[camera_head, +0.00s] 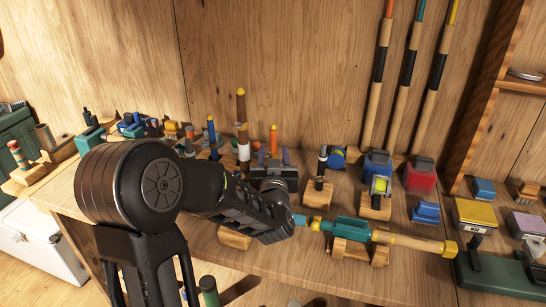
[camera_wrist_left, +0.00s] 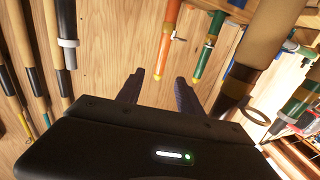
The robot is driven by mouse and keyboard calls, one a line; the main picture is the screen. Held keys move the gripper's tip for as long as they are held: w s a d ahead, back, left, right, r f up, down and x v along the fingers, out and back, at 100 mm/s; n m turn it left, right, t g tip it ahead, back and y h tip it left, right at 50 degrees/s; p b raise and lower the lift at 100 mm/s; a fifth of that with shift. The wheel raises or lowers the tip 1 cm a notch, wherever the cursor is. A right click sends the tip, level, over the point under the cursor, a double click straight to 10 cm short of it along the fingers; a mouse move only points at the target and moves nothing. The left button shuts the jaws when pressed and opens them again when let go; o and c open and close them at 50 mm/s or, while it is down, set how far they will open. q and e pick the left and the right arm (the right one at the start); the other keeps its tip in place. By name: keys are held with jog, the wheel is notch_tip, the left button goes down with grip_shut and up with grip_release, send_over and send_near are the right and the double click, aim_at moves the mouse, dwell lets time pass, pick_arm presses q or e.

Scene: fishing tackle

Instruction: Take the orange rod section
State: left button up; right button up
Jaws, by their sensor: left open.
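An orange rod section (camera_head: 273,141) with a yellow tip stands upright among the other pieces at the back middle of the bench in the head view. My right gripper is not in view.
A teal and yellow rod piece (camera_head: 385,236) lies on wooden blocks just right of my left gripper. Blue and red containers (camera_head: 420,176) stand further right. Three long rods (camera_head: 407,70) lean on the back wall. Small tackle pieces crowd the bench on the left.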

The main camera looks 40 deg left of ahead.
aim_at(273, 137)
pick_arm(q)
jog(key=shift+x, duration=1.1)
jog(key=p+x, duration=0.2)
jog(key=x, duration=0.3)
jog(key=shift+w+a+f, duration=0.1)
jog(key=shift+f, duration=0.05)
grip_shut()
dwell(1.1)
